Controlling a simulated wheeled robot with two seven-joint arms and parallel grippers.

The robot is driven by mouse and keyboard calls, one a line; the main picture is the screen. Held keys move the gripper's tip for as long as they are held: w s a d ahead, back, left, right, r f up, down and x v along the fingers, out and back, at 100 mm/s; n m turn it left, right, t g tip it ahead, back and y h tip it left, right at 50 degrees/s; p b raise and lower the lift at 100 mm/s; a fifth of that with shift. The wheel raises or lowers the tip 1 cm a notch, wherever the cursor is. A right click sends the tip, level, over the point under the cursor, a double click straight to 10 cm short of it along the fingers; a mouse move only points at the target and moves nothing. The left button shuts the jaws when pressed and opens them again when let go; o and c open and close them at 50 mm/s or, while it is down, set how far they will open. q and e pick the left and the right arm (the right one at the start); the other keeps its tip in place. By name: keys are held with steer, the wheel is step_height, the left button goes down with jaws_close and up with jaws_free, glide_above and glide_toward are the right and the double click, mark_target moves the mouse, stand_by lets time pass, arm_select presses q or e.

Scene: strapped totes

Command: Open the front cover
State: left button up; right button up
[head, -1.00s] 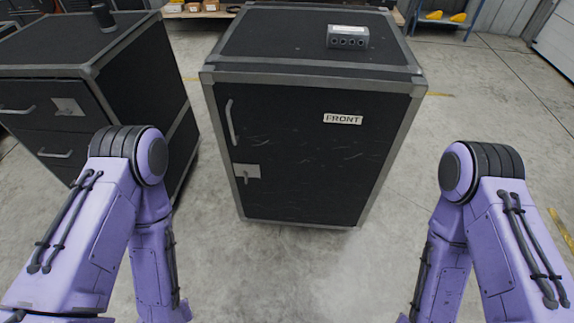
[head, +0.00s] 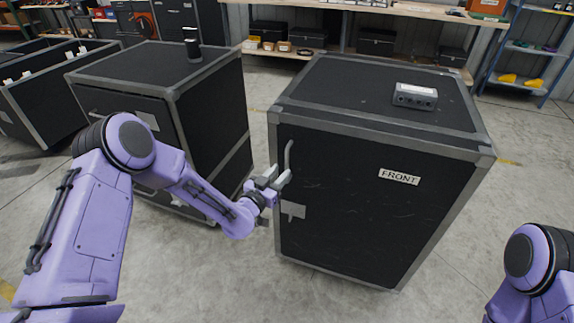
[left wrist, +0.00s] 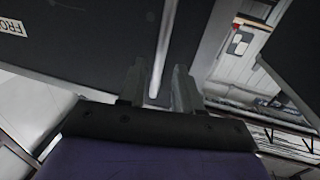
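The black case with grey edges carries a front cover (head: 345,205) marked with a white FRONT label (head: 399,177); the cover looks closed. My left gripper (head: 281,176) is at the handle's lower part. In the left wrist view, its two fingers (left wrist: 160,86) are apart, with the handle bar (left wrist: 164,45) showing between them and gaps beside it. Whether the fingers touch the bar is unclear. My right gripper is out of view.
A grey box with ports (head: 415,96) lies on the case top. A second black case (head: 215,105) with a dark cup (head: 192,43) on it stands to the left. Shelving is behind. The floor in front of the case is clear.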

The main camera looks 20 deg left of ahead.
mark_target(286, 168)
arm_select(q)
steer(key=x, duration=0.4)
steer(key=shift+w+d, duration=0.15)
steer(key=shift+w, duration=0.2)
jaws_close()
steer(key=shift+s, duration=0.1)
